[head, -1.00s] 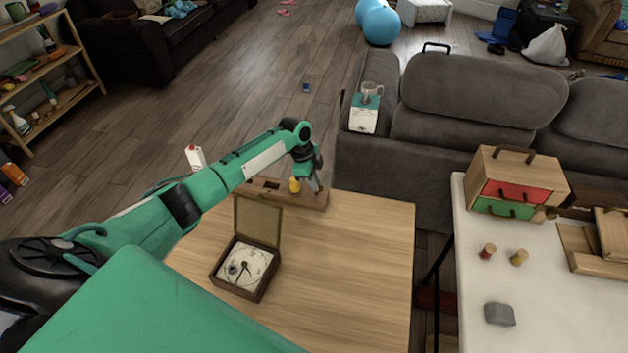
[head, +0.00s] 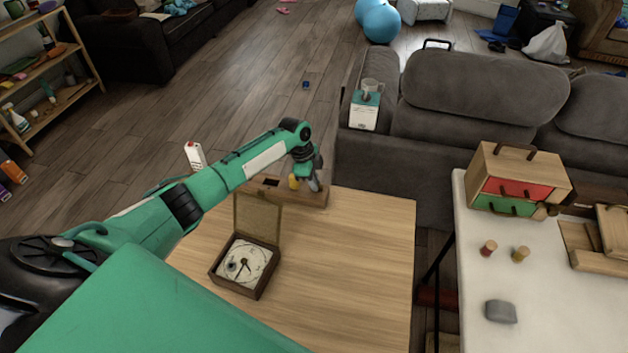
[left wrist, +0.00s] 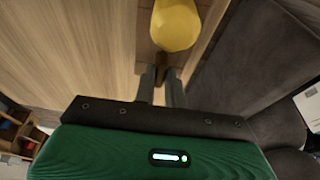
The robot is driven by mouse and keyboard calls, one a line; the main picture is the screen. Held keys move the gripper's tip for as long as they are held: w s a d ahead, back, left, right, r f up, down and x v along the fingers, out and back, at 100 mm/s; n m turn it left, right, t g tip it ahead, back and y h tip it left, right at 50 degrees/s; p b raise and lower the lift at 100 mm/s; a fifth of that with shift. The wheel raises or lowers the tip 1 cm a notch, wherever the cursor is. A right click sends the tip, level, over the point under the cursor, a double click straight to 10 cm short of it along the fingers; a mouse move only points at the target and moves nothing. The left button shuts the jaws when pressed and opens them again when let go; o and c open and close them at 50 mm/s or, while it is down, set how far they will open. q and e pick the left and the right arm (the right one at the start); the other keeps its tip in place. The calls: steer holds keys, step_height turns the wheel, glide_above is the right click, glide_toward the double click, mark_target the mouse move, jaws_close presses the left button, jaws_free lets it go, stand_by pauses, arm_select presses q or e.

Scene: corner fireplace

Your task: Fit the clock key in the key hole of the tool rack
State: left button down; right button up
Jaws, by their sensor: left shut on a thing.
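My left gripper (head: 313,185) is over the right part of the wooden tool rack (head: 262,191), at the back edge of the wooden table. In the left wrist view its two fingers (left wrist: 162,76) are shut on a small dark brownish piece, which seems to be the clock key (left wrist: 160,74). The key is mostly hidden between the fingers, and I cannot tell whether its tip is in the key hole. My right gripper is not in view.
An open wooden box with a clock face (head: 243,263) stands on the table in front of the rack. The table's right side (head: 360,270) is clear. A grey sofa (head: 380,160) is close behind the table. A white side table (head: 550,320) with a small drawer chest (head: 516,180) stands right.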

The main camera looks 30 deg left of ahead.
arm_select(q)
steer(key=shift+f, duration=0.15)
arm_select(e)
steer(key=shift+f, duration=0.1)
arm_select(q)
steer(key=c, duration=1.4)
jaws_free()
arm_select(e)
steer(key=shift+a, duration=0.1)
